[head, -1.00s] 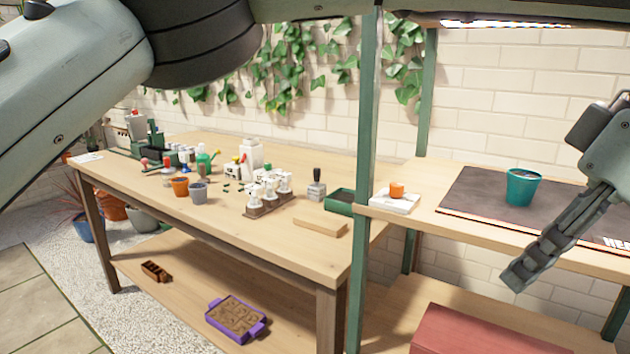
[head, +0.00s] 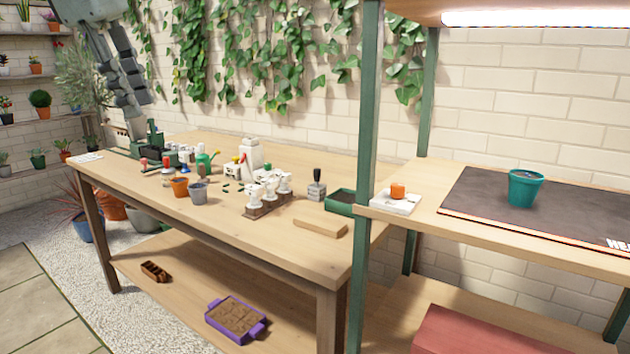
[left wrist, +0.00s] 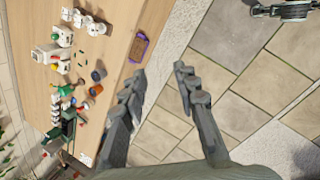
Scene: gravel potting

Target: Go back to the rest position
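My left gripper (head: 136,108) hangs at the upper left of the head view, with its fingers pointing down, in front of the far left end of the potting bench in the picture. In the left wrist view its two fingers (left wrist: 160,72) are spread apart with nothing between them. Paving and gravel show beyond the gap. My right gripper is in neither view. A teal pot (head: 524,188) with dark fill stands upright on the black mat (head: 470,195) on the right shelf, apart from any gripper.
The wooden bench (head: 240,238) holds small pots, white bottles, a green watering can (head: 206,161) and a dark green tray (head: 341,201). A purple tray (head: 236,320) lies on its lower shelf. A green post (head: 368,150) stands between bench and shelf. Paving at left is open.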

